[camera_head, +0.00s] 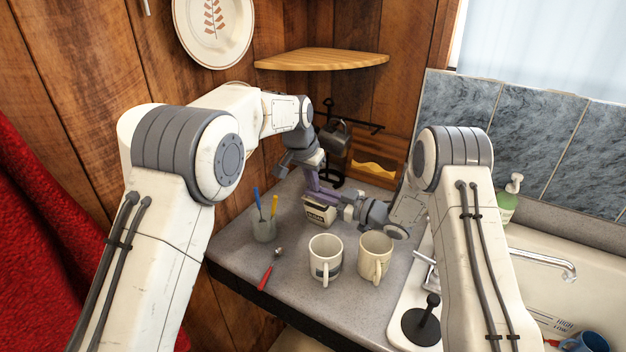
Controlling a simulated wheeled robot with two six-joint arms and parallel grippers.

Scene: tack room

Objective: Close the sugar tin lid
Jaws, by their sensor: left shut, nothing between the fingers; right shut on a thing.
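The sugar tin (319,215), a small pale box with a dark label, stands on the grey counter near the back wall. My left gripper (314,186) reaches down from above to the top of the tin; its purple fingers are shut with nothing between them. My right gripper (329,198) comes in from the right and is shut on the sugar tin near its upper edge. The fingers of both grippers cover the tin's top, so I cannot tell the lid's position.
A white mug (325,263) and a cream mug (375,258) stand in front of the tin. A grey cup (264,230) with utensils stands left; a red-handled spoon (268,272) lies nearby. A dark rack with a pot (335,137) is behind. The sink (565,285) is at right.

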